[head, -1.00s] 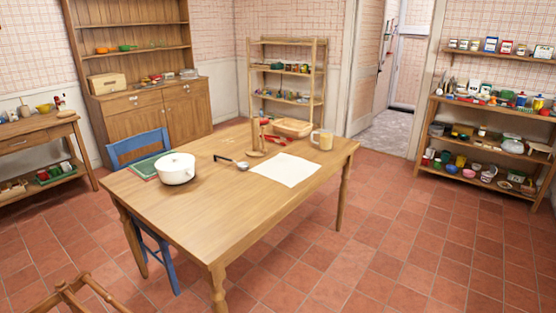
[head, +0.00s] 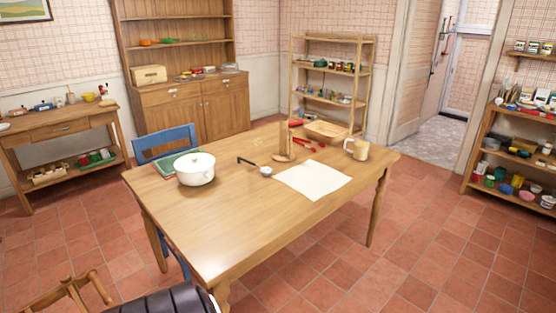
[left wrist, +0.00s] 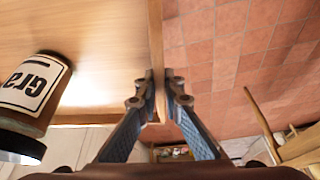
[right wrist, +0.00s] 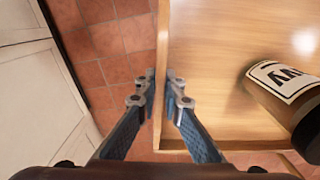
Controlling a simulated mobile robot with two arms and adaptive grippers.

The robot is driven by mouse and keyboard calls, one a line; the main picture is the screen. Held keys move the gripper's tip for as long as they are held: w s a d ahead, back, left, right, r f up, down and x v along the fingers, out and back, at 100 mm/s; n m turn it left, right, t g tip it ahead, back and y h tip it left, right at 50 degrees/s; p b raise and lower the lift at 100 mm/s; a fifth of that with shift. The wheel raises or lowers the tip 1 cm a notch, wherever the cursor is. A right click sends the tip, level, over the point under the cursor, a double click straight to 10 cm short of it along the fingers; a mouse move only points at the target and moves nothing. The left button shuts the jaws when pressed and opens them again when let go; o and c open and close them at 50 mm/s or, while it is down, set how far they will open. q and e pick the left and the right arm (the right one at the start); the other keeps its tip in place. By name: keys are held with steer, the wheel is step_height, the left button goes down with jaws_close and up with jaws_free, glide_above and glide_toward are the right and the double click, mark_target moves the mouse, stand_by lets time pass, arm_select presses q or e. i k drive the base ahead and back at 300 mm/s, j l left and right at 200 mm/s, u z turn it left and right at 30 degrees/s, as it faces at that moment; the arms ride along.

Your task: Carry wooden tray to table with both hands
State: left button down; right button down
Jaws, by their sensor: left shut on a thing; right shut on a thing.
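The wooden tray (left wrist: 110,30) shows only in the wrist views, with a labelled brown jar (left wrist: 37,92) in it. It also shows in the right wrist view (right wrist: 215,40), again with the jar (right wrist: 290,95). My left gripper (left wrist: 166,75) is shut on one edge of the tray. My right gripper (right wrist: 162,75) is shut on another edge.
On the table are a white pot (head: 195,170), a green book (head: 166,165), a ladle (head: 264,171), a white sheet (head: 313,180), a mug (head: 360,151) and a basket (head: 326,131). The table's near half is bare. A blue chair (head: 165,140) and a wooden seat frame (head: 62,292) flank it.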

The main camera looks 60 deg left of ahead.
mark_target(241, 213)
steer(key=i+j, duration=0.2)
steer(key=i, duration=0.25)
steer(key=i+j+z, duration=0.1)
steer(key=i+j, duration=0.15)
steer(key=i, duration=0.2)
steer(key=i+z, duration=0.25)
steer(key=i, duration=0.25)
steer(key=i+z, duration=0.3)
steer(key=i, duration=0.2)
steer(key=i+u, duration=0.15)
steer(key=u, duration=3.8)
